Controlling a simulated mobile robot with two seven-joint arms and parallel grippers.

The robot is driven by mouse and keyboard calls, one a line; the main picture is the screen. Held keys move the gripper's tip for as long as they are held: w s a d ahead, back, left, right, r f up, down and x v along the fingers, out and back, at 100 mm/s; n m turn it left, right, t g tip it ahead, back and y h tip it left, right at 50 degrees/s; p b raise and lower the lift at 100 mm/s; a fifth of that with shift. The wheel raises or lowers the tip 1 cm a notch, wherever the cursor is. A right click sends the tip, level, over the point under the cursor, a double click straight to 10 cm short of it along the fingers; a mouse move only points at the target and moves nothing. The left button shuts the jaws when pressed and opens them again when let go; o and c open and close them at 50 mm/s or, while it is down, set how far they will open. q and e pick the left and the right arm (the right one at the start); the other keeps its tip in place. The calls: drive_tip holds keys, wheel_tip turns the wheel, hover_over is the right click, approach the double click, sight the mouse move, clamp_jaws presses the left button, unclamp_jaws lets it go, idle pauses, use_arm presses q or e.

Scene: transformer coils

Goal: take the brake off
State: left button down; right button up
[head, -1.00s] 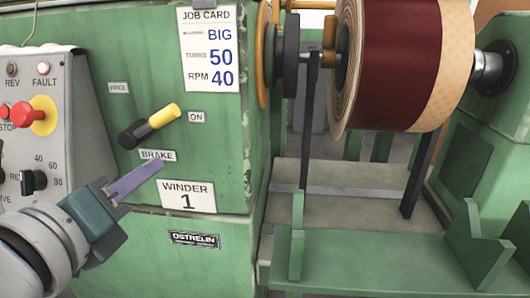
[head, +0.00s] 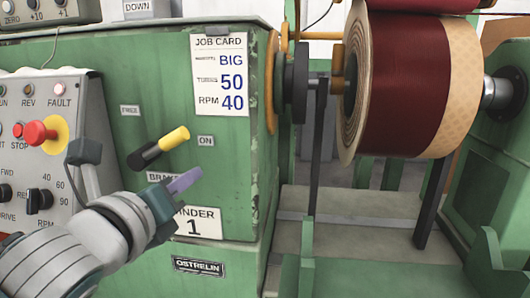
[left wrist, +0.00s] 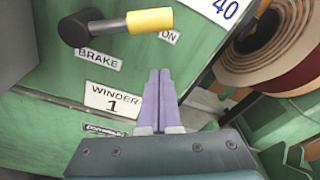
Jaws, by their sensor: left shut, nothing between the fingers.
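The brake lever has a black hub and a yellow grip (head: 174,138). It sits on the green winder cabinet and its grip points up and right toward the ON label (head: 205,141). A FREE label (head: 130,110) is up and left of it. The BRAKE label (head: 160,177) is below, partly covered by my gripper. In the left wrist view the lever's yellow grip (left wrist: 150,20) is at the top, beyond the fingertips. My left gripper (head: 185,180) is shut and empty, below the grip and apart from it. My right gripper is out of view.
A grey control panel (head: 62,150) with a red stop button (head: 38,133) and a black knob (head: 38,200) stands at left, close to my left arm. A large coil (head: 410,85) is at right. The job card (head: 220,75) hangs above the lever.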

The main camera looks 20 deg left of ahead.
sight(165, 145)
use_arm(q)
drive_tip(key=a+r+p, duration=0.1)
drive_tip(key=w+a+r+p, duration=0.1)
drive_tip(key=r, duration=0.1)
drive_tip(key=shift+w+a, duration=0.1)
idle(0.5)
